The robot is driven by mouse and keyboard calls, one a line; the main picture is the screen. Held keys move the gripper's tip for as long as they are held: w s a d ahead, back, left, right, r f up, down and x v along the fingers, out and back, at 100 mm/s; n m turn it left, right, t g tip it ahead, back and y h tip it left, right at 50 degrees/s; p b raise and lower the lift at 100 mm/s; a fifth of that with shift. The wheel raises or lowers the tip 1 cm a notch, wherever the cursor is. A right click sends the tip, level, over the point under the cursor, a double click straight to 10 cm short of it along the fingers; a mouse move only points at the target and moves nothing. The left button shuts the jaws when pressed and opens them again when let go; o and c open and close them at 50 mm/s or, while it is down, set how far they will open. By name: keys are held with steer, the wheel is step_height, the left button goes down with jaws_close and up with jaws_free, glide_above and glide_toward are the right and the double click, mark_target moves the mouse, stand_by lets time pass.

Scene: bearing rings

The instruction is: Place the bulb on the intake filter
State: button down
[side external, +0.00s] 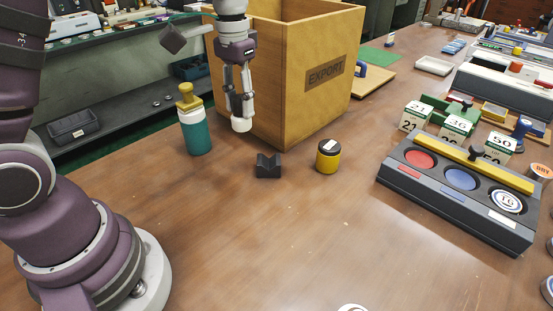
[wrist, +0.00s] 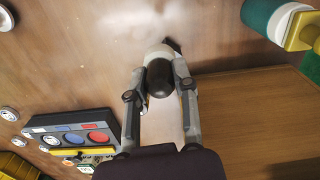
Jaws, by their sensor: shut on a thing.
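My gripper (side external: 239,112) hangs in front of the wooden box, pointing down. It is shut on a small rounded thing, most likely the bulb (side external: 241,125), whose white end shows below the fingers. In the wrist view my gripper (wrist: 160,82) has this bulb (wrist: 159,76), dark with a white end, between its fingertips. The bulb appears to be above the table. I cannot tell for certain which thing is the intake filter; a yellow canister with a black top (side external: 327,157) stands upright on the table, to the right of my gripper.
A black notched block (side external: 268,166) lies between the canister and a teal bottle with a yellow top (side external: 195,130). The EXPORT box (side external: 285,95) stands close behind my gripper. A tray with coloured discs (side external: 455,195) is at right. The front table is mostly clear.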

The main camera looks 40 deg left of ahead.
steer(key=s+a+f+n, duration=0.2)
steer(key=s+a+n, duration=0.4)
steer(key=a+n, duration=0.15)
steer(key=s+a+f+n, duration=0.3)
steer(key=s+a+n, duration=0.35)
steer(key=a, duration=0.25)
steer(key=f, duration=0.9)
steer(key=shift+w+d+f, duration=0.15)
steer(key=shift+w, duration=0.2)
steer(key=shift+f, duration=0.15)
steer(key=c, duration=0.9)
jaws_free()
